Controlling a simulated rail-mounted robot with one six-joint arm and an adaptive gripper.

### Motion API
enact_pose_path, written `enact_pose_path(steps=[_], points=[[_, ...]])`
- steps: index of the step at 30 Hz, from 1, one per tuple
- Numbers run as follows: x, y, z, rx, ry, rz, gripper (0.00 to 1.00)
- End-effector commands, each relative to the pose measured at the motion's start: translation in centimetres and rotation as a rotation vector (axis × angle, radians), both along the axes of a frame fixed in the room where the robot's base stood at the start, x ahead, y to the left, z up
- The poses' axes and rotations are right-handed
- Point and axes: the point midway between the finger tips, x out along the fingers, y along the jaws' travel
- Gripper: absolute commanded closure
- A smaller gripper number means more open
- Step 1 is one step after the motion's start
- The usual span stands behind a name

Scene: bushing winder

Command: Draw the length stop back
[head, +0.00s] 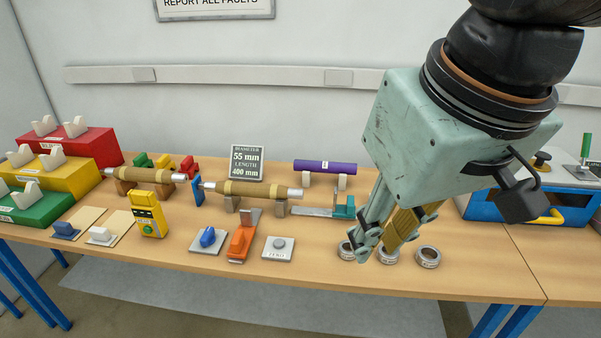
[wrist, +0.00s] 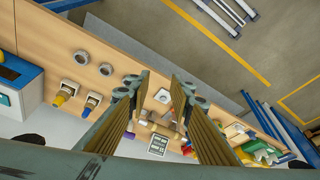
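What looks like the length stop is a teal block (head: 344,208) at the right end of a flat metal rail (head: 309,212). It stands right of a tan roll on a metal bar (head: 250,189), with a gap between them. My gripper (head: 376,248) hangs in front and to the right of the teal block, fingers pointing down, apart from it. In the wrist view the fingers of my gripper (wrist: 162,88) are spread with nothing between them. The teal block cannot be made out clearly in the wrist view.
Several metal rings (head: 428,257) lie below my gripper. A purple roll (head: 325,167) rests behind the rail. An orange lever (head: 242,240), a blue knob (head: 207,238) and a ZERO button (head: 278,247) stand in front. A sign (head: 247,162) reads 55 mm, 400 mm.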

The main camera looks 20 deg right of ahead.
Motion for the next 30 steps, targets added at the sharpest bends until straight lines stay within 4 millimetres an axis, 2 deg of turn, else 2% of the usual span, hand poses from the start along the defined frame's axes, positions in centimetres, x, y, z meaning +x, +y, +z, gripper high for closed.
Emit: enact_pose_path(steps=[13,30], points=[[6.6,-1.2,1.5,0.006,0.043,-0.051,0.8],[15.8,-3.6,1.6,0.017,0.098,-0.122,0.8]])
